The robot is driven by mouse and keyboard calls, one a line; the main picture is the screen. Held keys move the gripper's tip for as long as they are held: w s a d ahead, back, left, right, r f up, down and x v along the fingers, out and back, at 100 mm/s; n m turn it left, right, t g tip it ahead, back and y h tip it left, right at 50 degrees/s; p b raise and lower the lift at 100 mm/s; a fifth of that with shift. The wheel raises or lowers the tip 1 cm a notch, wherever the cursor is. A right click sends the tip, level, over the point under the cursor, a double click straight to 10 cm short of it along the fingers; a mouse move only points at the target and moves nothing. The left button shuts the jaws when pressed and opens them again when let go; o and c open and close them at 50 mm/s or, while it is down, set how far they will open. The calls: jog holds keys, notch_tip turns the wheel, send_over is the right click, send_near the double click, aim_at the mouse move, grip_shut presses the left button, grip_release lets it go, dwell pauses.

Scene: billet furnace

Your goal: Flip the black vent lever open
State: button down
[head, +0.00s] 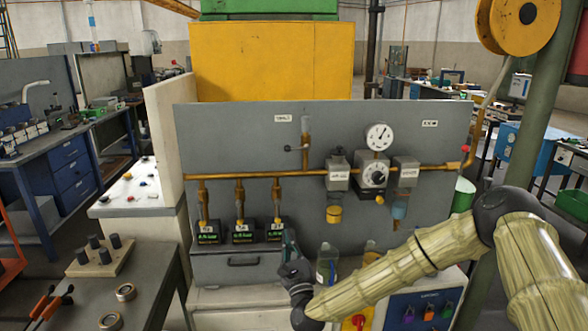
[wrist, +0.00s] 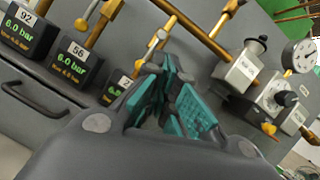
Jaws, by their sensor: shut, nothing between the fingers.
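The vent lever (head: 291,148) is a small dark handle. It sticks out to the left of a short upright brass pipe under a white label on the grey panel in the head view. My gripper (head: 290,243) is well below it, in front of the lower panel beside the rightmost pressure display. In the wrist view my gripper (wrist: 168,66) has its teal-padded fingers together, with nothing held. The gripper is apart from the lever. I cannot make out the vent lever for sure in the wrist view.
A horizontal brass pipe (head: 262,175) crosses the panel below the lever. Several pressure displays (head: 242,232) hang from it on the left. A regulator (head: 371,176) and a round gauge (head: 380,136) are at right. A drawer handle (wrist: 34,100) is left of my gripper.

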aim_at(296, 148)
notch_tip(296, 148, up, 10)
jog(key=w+d+m+t+h, duration=0.2)
jog(key=w+m+t, duration=0.1)
jog(key=m, duration=0.2)
jog(key=shift+m+p, duration=0.35)
jog(key=shift+m, duration=0.05)
jog(key=shift+f, duration=0.1)
jog(key=p+x, duration=0.5)
jog(key=x, duration=0.5)
jog(key=shift+r, duration=0.25)
jog(key=shift+w+r+p, duration=0.2)
jog(key=shift+r+p, duration=0.4)
jog(key=shift+r, duration=0.25)
jog(key=shift+w+r+p, duration=0.15)
jog(key=shift+r+p, duration=0.45)
jog(key=shift+r, duration=0.25)
jog(key=shift+a+f+m+h+b, duration=0.1)
jog(key=shift+m+h+b, duration=0.2)
jog(key=shift+h+b, duration=0.3)
